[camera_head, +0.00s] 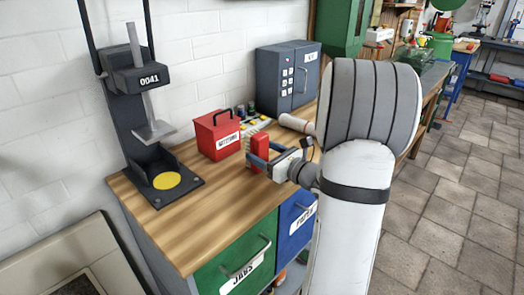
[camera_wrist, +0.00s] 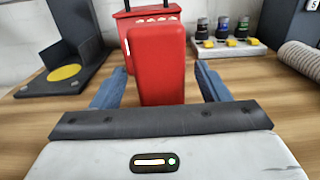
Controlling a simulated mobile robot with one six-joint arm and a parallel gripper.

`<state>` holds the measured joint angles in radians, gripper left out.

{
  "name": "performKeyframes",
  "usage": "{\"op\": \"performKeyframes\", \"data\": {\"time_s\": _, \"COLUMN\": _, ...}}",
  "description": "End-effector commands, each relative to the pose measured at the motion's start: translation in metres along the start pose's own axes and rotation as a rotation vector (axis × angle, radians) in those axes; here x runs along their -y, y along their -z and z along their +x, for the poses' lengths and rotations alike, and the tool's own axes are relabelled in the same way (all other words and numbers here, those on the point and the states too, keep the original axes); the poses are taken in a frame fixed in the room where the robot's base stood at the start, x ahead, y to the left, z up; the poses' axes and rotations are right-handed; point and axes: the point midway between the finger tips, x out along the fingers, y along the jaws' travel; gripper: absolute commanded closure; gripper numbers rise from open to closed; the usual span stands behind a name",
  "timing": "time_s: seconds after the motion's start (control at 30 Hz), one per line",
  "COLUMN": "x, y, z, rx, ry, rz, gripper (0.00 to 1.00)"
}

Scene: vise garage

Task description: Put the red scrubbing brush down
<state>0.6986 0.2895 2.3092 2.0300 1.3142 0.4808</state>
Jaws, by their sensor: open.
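The red scrubbing brush (camera_wrist: 161,68) stands upright between the two blue fingers of my gripper (camera_wrist: 160,76) in the wrist view. A gap shows on each side of it, so the fingers are open and apart from it. In the head view the brush (camera_head: 259,147) is over the wooden bench top (camera_head: 215,205), at my gripper's (camera_head: 258,155) fingertips. Its lower end looks to be at the bench top, but the contact is partly hidden by my gripper.
A red toolbox (camera_head: 215,137) stands just behind the brush. A black press (camera_head: 160,170) with a yellow disc is at the left. Small bottles (camera_wrist: 223,27), a paper roll (camera_head: 294,122) and a grey cabinet (camera_head: 288,75) are behind. The bench front is clear.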

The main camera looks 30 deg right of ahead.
Motion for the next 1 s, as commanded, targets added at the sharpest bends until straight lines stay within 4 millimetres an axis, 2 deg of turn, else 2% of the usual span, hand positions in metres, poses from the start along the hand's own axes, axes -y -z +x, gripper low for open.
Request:
{"op": "performKeyframes", "data": {"time_s": 0.2, "x": 0.001, "y": 0.000, "z": -0.050, "rx": 0.000, "ry": 0.007, "rz": 0.001, "gripper": 0.31}}
{"op": "performKeyframes", "data": {"time_s": 0.43, "x": 0.001, "y": 0.000, "z": -0.088, "rx": 0.001, "ry": 0.005, "rz": 0.001, "gripper": 0.31}}
{"op": "performKeyframes", "data": {"time_s": 0.63, "x": 0.000, "y": 0.000, "z": -0.103, "rx": 0.001, "ry": 0.001, "rz": 0.000, "gripper": 0.31}}
{"op": "performKeyframes", "data": {"time_s": 1.0, "x": -0.001, "y": 0.000, "z": -0.104, "rx": 0.001, "ry": 0.000, "rz": 0.001, "gripper": 0.31}}
